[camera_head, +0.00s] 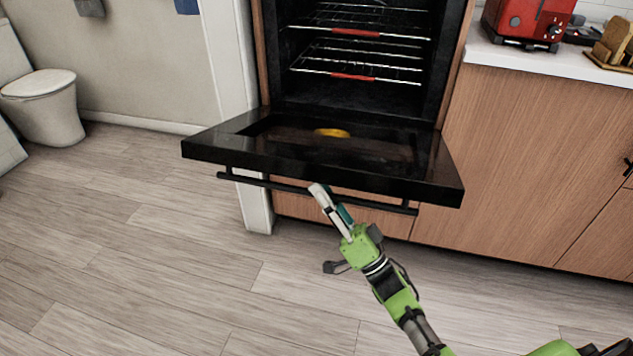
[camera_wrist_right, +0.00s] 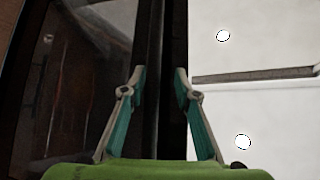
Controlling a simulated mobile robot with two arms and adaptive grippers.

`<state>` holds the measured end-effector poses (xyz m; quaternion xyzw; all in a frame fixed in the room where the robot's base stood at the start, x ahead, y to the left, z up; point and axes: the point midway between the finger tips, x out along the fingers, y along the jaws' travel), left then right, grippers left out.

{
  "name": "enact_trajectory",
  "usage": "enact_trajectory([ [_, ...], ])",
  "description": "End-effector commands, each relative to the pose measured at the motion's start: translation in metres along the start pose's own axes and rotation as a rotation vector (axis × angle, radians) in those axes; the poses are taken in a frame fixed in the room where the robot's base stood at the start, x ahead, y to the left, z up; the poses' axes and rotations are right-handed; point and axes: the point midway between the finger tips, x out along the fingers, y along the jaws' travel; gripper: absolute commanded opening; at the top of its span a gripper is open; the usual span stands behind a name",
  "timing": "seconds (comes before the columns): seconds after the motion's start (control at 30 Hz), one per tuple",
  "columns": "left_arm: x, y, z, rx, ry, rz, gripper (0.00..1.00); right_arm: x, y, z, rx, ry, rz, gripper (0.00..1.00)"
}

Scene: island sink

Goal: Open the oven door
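The black oven door (camera_head: 400,172) is folded down to about level in the head view, and the oven cavity (camera_head: 350,95) stands open behind it. Its dark bar handle (camera_head: 270,184) runs along the door's front edge. My right gripper (camera_head: 320,190) is at the middle of the handle, its fingertips at the door's front edge. In the wrist view the gripper (camera_wrist_right: 160,75) has its fingers apart, with a dark vertical bar between them, likely the handle. I cannot tell whether they touch it. My left gripper is not in view.
Wire racks (camera_head: 355,52) sit inside the oven. A yellow round spot (camera_head: 332,132) shows on the door's inner face. Wooden cabinets (camera_head: 530,150) stand to the right, under a counter with a red toaster (camera_head: 527,20). The wood floor (camera_head: 150,260) in front is clear. A toilet (camera_head: 42,105) is far left.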

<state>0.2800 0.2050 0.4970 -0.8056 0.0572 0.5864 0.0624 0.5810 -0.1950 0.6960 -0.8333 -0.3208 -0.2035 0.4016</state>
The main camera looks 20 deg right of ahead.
Motion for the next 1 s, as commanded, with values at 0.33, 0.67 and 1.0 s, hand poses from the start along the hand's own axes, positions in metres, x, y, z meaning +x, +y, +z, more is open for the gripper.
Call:
enact_trajectory([
  [0.33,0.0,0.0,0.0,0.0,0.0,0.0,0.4,-0.072,0.001,0.0,0.0,-0.001,0.002,0.29],
  [0.67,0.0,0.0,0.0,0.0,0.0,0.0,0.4,-0.091,-0.002,0.0,0.0,0.0,-0.004,0.29],
  [1.0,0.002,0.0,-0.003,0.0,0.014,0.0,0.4,-0.095,0.002,0.0,-0.001,-0.003,0.005,0.29],
])
